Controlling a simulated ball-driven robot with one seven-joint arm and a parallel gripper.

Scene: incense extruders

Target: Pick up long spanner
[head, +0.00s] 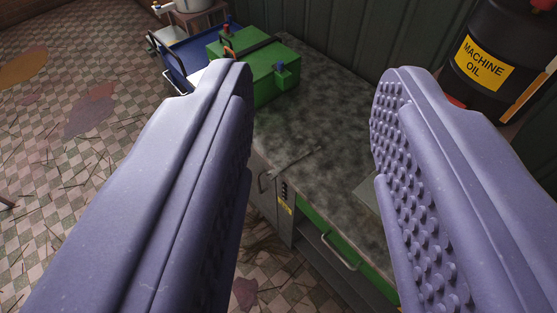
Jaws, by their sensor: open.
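A long, thin grey tool, which looks like the long spanner (297,160), lies on the mottled grey top of the workbench (325,115), close to its left front edge. Its colour blends with the top, so its ends are hard to make out. My gripper (313,85) is open, with its two purple, studded fingers wide apart at the left and right of the picture. Nothing is between the fingers; the tool shows in the gap, beyond and below them. The fingers hide parts of the bench on both sides.
A green box (262,75) and a blue tray-like item (195,50) stand at the back left. A black machine oil drum (500,45) stands at the back right. A corrugated wall (345,35) closes the back. Drawers with handles (340,252) line the bench front.

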